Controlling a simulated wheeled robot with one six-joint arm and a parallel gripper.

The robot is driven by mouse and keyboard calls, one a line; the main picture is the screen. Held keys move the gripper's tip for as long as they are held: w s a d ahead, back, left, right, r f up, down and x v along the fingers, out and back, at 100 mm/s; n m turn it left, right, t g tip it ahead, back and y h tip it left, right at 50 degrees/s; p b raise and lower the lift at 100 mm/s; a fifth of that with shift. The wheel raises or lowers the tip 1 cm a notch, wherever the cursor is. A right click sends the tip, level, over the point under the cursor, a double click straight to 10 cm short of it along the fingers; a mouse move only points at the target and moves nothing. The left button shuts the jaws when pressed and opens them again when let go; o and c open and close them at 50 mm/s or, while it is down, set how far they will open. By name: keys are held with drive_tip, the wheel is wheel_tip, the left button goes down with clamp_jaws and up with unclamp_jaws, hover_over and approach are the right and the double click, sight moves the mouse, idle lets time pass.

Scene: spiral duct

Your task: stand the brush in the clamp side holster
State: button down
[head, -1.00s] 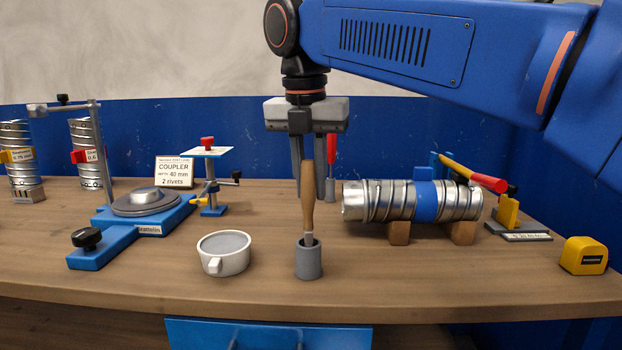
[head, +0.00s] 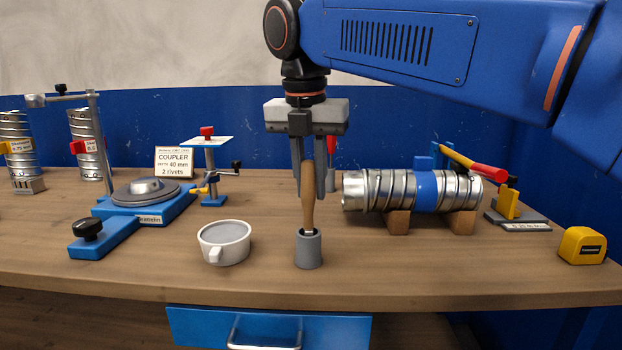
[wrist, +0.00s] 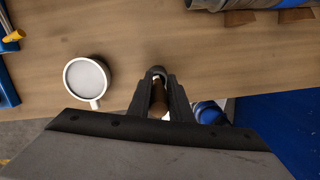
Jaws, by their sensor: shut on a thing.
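The brush (head: 308,205) has a brown wooden handle and stands nearly upright. Its lower end is inside the mouth of a small grey round holster (head: 308,251) near the bench's front edge; the bristles are hidden. My gripper (head: 312,192) points down from above and is shut on the upper part of the handle. In the wrist view, the brush (wrist: 158,98) shows between my two dark fingers, with the holster's rim (wrist: 159,72) just beyond the fingertips. I cannot tell whether the brush rests on the holster's bottom.
A white cup (head: 224,243) stands left of the holster. A blue clamp stand (head: 125,222) is further left. A spiral duct (head: 390,194) lies on wooden blocks at right. A red-handled tool (head: 331,148) stands behind my gripper. A yellow tape measure (head: 582,245) sits far right.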

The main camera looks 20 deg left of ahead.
drive_tip(key=shift+f, duration=0.45)
drive_tip(key=c, duration=1.5)
unclamp_jaws()
drive_tip(key=shift+c, duration=0.2)
